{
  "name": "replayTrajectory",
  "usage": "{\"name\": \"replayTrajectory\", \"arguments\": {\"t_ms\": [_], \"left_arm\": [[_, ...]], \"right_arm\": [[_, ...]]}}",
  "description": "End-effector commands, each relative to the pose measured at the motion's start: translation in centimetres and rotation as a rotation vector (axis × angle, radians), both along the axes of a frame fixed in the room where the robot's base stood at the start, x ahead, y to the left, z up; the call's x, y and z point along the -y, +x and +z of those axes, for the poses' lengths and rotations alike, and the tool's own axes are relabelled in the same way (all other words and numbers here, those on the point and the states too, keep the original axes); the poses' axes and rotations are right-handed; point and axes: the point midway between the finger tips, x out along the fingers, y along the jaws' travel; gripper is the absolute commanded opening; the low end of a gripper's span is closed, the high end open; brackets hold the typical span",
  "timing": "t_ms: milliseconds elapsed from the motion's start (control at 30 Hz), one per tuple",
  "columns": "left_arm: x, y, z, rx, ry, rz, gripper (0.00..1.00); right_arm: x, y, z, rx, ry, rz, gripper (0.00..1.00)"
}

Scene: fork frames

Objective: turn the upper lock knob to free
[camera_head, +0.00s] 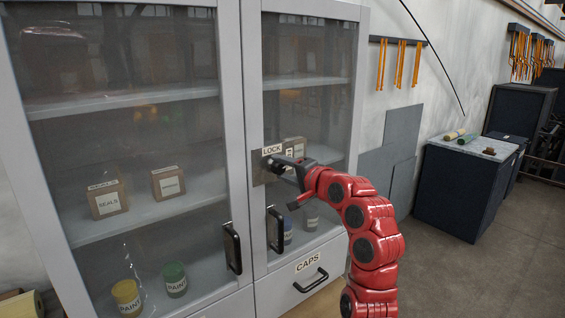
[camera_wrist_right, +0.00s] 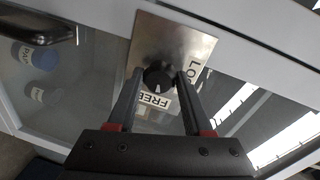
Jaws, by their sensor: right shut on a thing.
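A metal lock plate (camera_head: 259,176) with a label reading LOCK (camera_head: 271,150) is on the frame of the right cabinet door. In the right wrist view the dark round lock knob (camera_wrist_right: 157,76) stands at the middle of the plate (camera_wrist_right: 168,42), with a FREE label (camera_wrist_right: 155,101) below it and a partly hidden LOCK label at its right. A small pale mark shows on the knob's lower side, toward FREE. My right gripper (camera_wrist_right: 159,78) is shut on the knob, a finger at either side. In the head view the gripper hides most of the knob. My left gripper is out of view.
The glass-doored cabinet holds boxes and paint jars (camera_head: 126,296). Black door handles (camera_head: 232,248) stick out below the lock, above a CAPS drawer (camera_head: 308,278). A dark side cabinet (camera_head: 452,190) stands at the right, with open floor before it.

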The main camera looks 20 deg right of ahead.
Motion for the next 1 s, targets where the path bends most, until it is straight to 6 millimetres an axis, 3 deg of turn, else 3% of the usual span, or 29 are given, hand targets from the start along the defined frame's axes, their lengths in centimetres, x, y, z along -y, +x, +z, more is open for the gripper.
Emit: {"name": "replayTrajectory", "arguments": {"t_ms": [33,333,967,1000], "left_arm": [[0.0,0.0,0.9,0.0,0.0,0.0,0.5],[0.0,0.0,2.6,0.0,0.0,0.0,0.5],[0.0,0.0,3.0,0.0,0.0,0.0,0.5],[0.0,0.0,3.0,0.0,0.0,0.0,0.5]], "right_arm": [[0.1,0.0,0.4,-0.012,0.032,-0.001,0.0],[0.1,0.0,0.3,-0.062,0.17,-0.001,0.0],[0.1,0.0,0.0,-0.078,0.218,-0.001,0.0],[0.1,0.0,0.0,-0.078,0.218,-0.001,0.52]]}}
